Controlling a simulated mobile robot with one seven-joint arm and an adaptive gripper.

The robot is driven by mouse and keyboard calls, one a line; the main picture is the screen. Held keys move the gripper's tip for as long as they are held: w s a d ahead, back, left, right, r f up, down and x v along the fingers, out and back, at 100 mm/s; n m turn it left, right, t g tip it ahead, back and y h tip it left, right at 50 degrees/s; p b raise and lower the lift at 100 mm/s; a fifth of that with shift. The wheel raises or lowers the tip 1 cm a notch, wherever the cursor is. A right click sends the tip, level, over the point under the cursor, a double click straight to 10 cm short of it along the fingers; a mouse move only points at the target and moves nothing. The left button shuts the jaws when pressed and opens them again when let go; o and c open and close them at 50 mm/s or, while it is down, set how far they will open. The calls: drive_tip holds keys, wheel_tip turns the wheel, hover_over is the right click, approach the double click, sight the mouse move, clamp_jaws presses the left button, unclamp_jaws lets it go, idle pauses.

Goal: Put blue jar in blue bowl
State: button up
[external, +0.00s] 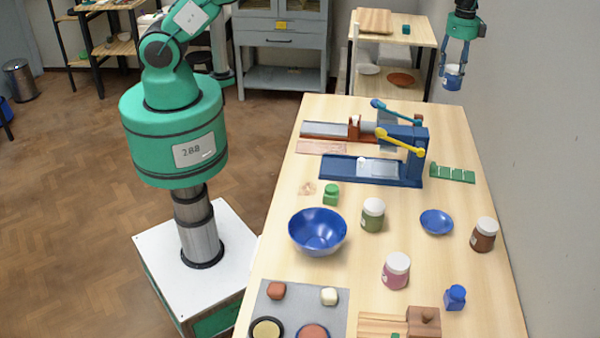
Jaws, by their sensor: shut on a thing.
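My gripper (454,66) hangs at the top right of the external view, pointing down. It is shut on a small blue jar (453,82) with a whitish upper part, held high above the far right side of the table. The blue bowl (317,240) stands on the table left of the middle. It looks empty, and my gripper is apart from it, farther back and to the right.
White-lidded jars in green (373,218), pink (395,275) and brown (484,238) stand right of the bowl. A small green jar (331,195) is behind it. A blue dish (436,223) lies right. Lever tools (372,170) fill the back; a grey tray (340,313) lies in front.

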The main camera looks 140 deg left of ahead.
drive_tip(key=w+d+m, duration=0.2)
drive_tip(key=w+d, duration=0.3)
drive_tip(key=d, duration=0.7)
drive_tip(key=w+d+r+m, duration=0.1)
drive_tip(key=w+d, duration=0.5)
drive_tip(key=d, duration=0.7)
drive_tip(key=w+d+m, duration=0.2)
drive_tip(key=w+d, duration=0.3)
drive_tip(key=d, duration=0.7)
drive_tip(key=s+d+f+m, duration=0.1)
drive_tip(key=s+d+m, duration=0.1)
drive_tip(key=d, duration=1.2)
drive_tip(key=s+d+m, duration=0.1)
drive_tip(key=s+d, duration=0.2)
drive_tip(key=d, duration=1.1)
wheel_tip(320, 180, down, 11)
drive_tip(key=shift+w+a, duration=0.15)
drive_tip(key=shift+w, duration=0.1)
drive_tip(key=shift+f, duration=0.1)
wheel_tip(320, 180, down, 6)
drive_tip(key=shift+f, duration=0.25)
